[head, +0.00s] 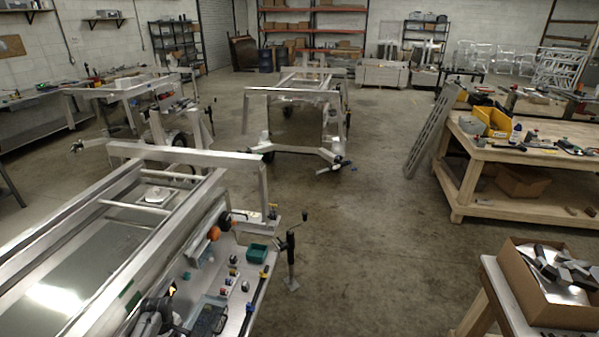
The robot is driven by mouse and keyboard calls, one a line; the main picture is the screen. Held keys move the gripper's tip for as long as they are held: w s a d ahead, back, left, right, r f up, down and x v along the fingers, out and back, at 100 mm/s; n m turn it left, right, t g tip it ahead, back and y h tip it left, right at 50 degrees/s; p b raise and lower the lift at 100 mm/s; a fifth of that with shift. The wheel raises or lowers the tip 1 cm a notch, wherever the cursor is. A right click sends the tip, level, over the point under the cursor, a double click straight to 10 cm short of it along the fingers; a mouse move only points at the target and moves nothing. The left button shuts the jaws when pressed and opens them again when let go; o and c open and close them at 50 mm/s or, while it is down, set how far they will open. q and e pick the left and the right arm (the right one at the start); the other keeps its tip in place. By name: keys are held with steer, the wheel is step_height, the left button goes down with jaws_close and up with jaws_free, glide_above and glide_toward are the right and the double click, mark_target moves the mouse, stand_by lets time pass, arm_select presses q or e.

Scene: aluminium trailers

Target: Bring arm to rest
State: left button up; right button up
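A dark grey jointed shape at the bottom left of the head view, over the near trailer's tool shelf (232,285), looks like part of my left arm. Its dark end (170,292) is small and blends with the clutter, so I cannot tell whether fingers there are open or shut, or whether they hold anything. My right arm and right gripper do not show in this view.
The near aluminium trailer (190,155) fills the left, with a teal bin (257,253) and small parts on its shelf. A cardboard box (555,290) of metal pieces stands at bottom right. A wooden workbench (520,152) stands at right. The middle floor is clear.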

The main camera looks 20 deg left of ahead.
arm_select(q)
steer(key=w+r+m+t+y, duration=0.1)
steer(key=w+r+m+t, duration=0.1)
steer(key=w+r+m, duration=0.65)
steer(key=d+r+m+t+y+p, duration=0.1)
steer(key=d+r+m+t, duration=0.25)
steer(key=d+r, duration=0.45)
steer(key=d+r+m+t+y+p, duration=0.15)
steer(key=d+r+m, duration=0.35)
steer(key=r, duration=0.6)
steer(key=s+d+r+m+t+h+p, duration=0.2)
steer(key=s+d+r+p, duration=0.15)
steer(key=s+d, duration=1.15)
steer(key=s+d+f+g+h+p, duration=0.1)
steer(key=s+d+f+g+p, duration=0.1)
steer(key=s, duration=0.7)
steer(key=s+d+f+g+h+p, duration=0.1)
steer(key=s+d+f, duration=0.3)
steer(key=s, duration=0.6)
steer(key=shift+s+d+f+g+p, duration=0.25)
steer(key=shift+d+f+g+p, duration=0.15)
steer(key=shift+g, duration=0.5)
